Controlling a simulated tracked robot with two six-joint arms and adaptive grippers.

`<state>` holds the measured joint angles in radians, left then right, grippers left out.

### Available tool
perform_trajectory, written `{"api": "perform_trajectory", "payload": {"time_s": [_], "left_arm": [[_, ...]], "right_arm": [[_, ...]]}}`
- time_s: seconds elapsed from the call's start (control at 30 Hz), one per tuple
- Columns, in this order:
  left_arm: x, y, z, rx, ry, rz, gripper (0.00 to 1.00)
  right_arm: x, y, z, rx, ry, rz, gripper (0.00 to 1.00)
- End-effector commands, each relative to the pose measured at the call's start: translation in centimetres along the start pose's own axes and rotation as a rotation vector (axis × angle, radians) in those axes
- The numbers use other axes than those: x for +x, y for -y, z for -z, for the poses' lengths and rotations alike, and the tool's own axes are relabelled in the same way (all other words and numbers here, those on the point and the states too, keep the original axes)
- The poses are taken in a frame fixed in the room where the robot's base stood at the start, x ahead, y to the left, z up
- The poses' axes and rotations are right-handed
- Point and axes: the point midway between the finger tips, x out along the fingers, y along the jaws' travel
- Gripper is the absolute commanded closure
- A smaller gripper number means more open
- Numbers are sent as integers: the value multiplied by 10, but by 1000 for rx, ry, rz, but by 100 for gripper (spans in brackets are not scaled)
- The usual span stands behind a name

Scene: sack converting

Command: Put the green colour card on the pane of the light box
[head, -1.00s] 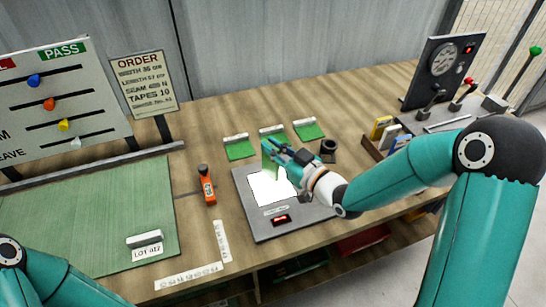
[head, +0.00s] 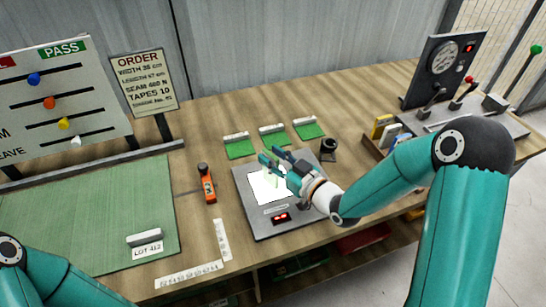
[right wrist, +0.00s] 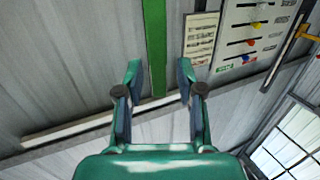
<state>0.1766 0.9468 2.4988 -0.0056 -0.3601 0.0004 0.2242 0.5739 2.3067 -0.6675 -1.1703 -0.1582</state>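The light box (head: 256,225) lies on the table with its white pane (head: 264,188) lit. My right gripper (head: 270,158) is above the far part of the pane, its two fingers spread apart. A green card (right wrist: 155,45) shows as a narrow strip between the fingers in the right wrist view, with a gap on both sides. In the head view it is a faint pale green patch (head: 272,181) under the fingers, over the pane; whether it stands or tilts I cannot tell. My left gripper is out of view.
Three green pads with white strips, including the left one (head: 238,150), lie behind the light box. An orange tool (head: 207,185) is left of it, a dark round holder (head: 328,147) behind right. White rulers (head: 221,240) lie at front left.

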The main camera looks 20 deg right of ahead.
Motion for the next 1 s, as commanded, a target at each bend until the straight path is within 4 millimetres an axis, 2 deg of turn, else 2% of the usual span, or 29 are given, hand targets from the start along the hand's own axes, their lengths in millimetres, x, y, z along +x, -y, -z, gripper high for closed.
{"api": "perform_trajectory", "payload": {"time_s": [0.33,0.47,0.87,0.9,1.0], "left_arm": [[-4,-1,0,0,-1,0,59],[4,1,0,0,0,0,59],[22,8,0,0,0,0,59],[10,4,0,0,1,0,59],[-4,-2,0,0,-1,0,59]], "right_arm": [[-2,0,3,0,1,-1,63],[-20,-1,0,-1,1,-2,63],[-92,-1,0,-2,1,-3,63],[-92,-1,6,1,6,2,63],[-93,-1,6,-1,10,6,63]]}}
